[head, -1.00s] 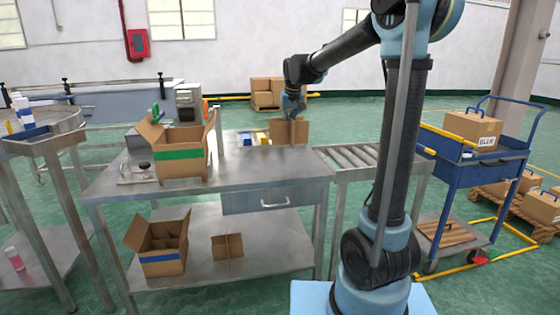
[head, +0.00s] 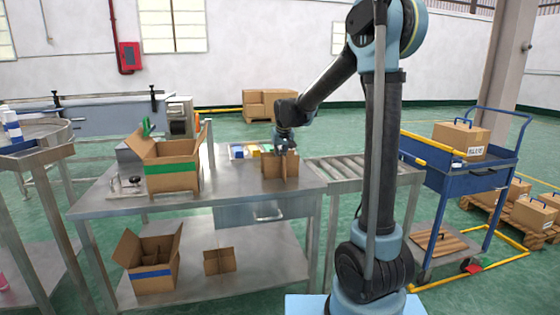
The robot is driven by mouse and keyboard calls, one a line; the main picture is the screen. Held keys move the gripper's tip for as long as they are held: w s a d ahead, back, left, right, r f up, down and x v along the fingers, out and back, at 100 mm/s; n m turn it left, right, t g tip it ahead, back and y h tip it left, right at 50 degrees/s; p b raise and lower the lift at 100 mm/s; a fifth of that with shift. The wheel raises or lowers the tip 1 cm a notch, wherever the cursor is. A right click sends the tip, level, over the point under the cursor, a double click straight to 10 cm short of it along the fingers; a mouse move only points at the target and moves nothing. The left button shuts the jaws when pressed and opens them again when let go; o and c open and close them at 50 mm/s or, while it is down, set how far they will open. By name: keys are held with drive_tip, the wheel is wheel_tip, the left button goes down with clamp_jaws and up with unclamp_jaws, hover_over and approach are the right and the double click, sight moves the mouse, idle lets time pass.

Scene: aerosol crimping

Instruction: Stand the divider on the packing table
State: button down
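The brown cardboard divider (head: 281,170), made of crossed panels, is at the right end of the packing table (head: 235,183) in the head view. It is upright, with its lower edge at or very near the steel top; I cannot tell whether it touches. My gripper (head: 284,151) is over the divider's top edge and appears shut on its middle panel. The fingertips are small and partly hidden by the cardboard. A second, similar divider (head: 220,261) stands on the table's lower shelf.
An open carton with green tape (head: 172,176) stands on the table's left part. A roller conveyor (head: 365,170) adjoins the right side. An open blue-taped carton (head: 153,273) is on the shelf.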

drive_tip(key=c, duration=1.8)
unclamp_jaws()
drive_tip(key=shift+r, duration=0.1)
drive_tip(key=v, duration=1.1)
drive_tip(key=shift+s+r, duration=0.15)
drive_tip(key=shift+s+d+r, duration=0.15)
drive_tip(key=s+d+f, duration=0.3)
drive_tip(key=s+d, duration=0.6)
drive_tip(key=s, duration=0.1)
drive_tip(key=s+d+f+m, duration=0.1)
drive_tip(key=s+d+f, duration=0.3)
drive_tip(key=s+f, duration=0.2)
drive_tip(key=s+d+f+m+g, duration=0.1)
drive_tip(key=s+d+f, duration=0.3)
drive_tip(key=s, duration=0.7)
drive_tip(key=s+d+f+m+g+h, duration=0.1)
drive_tip(key=s+d+f, duration=0.4)
drive_tip(key=s+f, duration=0.3)
drive_tip(key=shift+s, duration=0.75)
